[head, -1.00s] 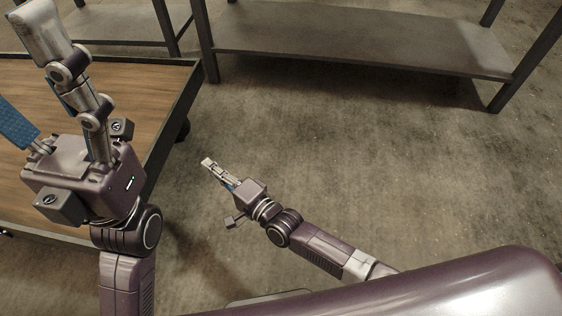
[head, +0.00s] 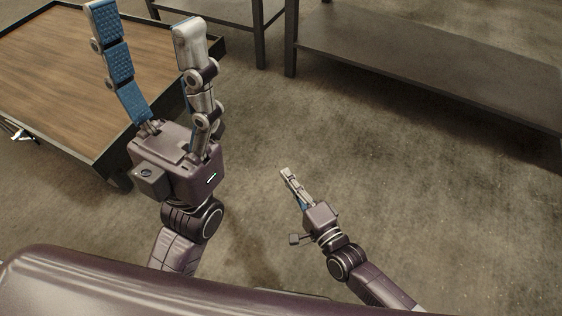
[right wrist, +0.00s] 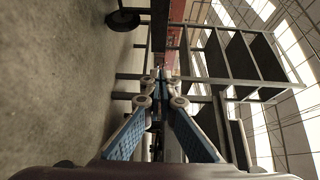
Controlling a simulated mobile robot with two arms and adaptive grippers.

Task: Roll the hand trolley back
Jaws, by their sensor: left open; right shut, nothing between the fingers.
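The hand trolley (head: 60,62) shows at the upper left of the head view as a low, flat wooden deck in a dark frame. Its left part runs out of the picture. My left gripper (head: 145,18) is open and empty, with blue pads on its spread fingers. It covers part of the trolley's right side in the picture; I see no grip on it. My right gripper (head: 287,172) is shut and empty over bare floor, to the right of the trolley. Its closed fingers (right wrist: 160,78) also show in the right wrist view.
A low dark shelf (head: 420,62) stands at the upper right, with another dark frame (head: 225,12) left of it. Bare concrete floor (head: 400,170) lies between. The right wrist view shows tall shelving (right wrist: 238,62) and a dark wheel (right wrist: 122,20).

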